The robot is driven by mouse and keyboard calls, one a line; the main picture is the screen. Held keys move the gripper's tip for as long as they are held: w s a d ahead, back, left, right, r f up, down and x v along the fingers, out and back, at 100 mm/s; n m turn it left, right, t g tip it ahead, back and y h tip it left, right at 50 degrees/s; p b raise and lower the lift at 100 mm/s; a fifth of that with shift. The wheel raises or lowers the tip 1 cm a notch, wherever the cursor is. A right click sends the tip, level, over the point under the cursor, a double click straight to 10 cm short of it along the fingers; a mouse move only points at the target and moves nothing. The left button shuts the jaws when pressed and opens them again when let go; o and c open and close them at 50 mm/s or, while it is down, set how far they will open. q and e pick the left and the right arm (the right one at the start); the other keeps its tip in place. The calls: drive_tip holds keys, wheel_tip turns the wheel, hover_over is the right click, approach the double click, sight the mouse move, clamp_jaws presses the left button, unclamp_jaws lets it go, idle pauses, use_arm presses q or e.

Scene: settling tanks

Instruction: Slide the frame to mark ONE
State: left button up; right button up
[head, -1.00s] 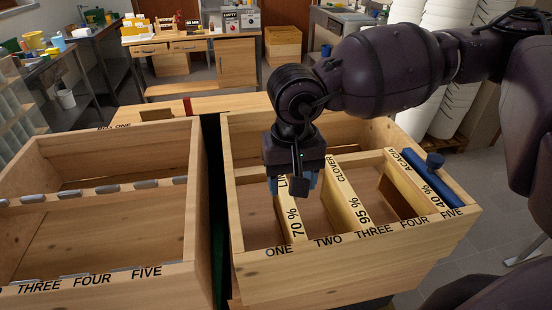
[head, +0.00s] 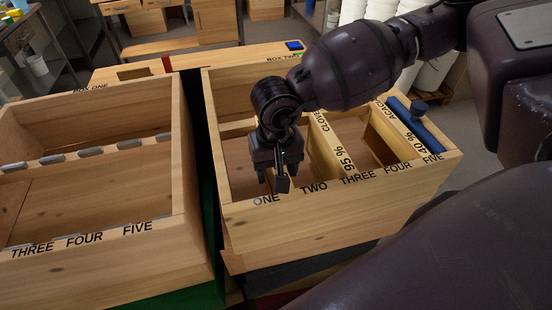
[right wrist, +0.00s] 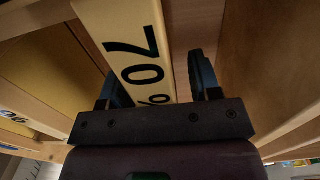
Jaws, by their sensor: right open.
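The wooden box (head: 345,205) on the right has marks ONE to FIVE along its front wall. Mark ONE (head: 267,198) is at its left end. My right gripper (head: 274,182) is low at that front wall, just above and behind mark ONE. In the right wrist view the pale frame lettered 70 % (right wrist: 135,45) lies between the two open fingers of my right gripper (right wrist: 158,85). A gap shows at the right finger; I cannot tell if the left finger touches the frame. In the head view my gripper and arm hide this frame. My left gripper is out of view.
A blue bar with a knob (head: 418,122) lies by the right wall. Another box (head: 95,240) stands left, across a narrow dark gap.

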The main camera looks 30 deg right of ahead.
drive_tip(key=shift+f, duration=0.1)
drive_tip(key=shift+c, duration=0.4)
drive_tip(key=c, duration=0.5)
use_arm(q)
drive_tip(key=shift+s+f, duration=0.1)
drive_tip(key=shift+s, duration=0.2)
use_arm(e)
clamp_jaws()
drive_tip(key=shift+a, duration=0.1)
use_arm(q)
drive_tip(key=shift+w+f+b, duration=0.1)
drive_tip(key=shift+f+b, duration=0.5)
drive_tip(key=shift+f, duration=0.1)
use_arm(e)
drive_tip(key=a, duration=0.2)
drive_tip(key=w+a, duration=0.1)
drive_tip(key=a, duration=0.1)
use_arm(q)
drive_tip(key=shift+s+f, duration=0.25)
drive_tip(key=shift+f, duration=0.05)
use_arm(e)
drive_tip(key=shift+d, duration=0.1)
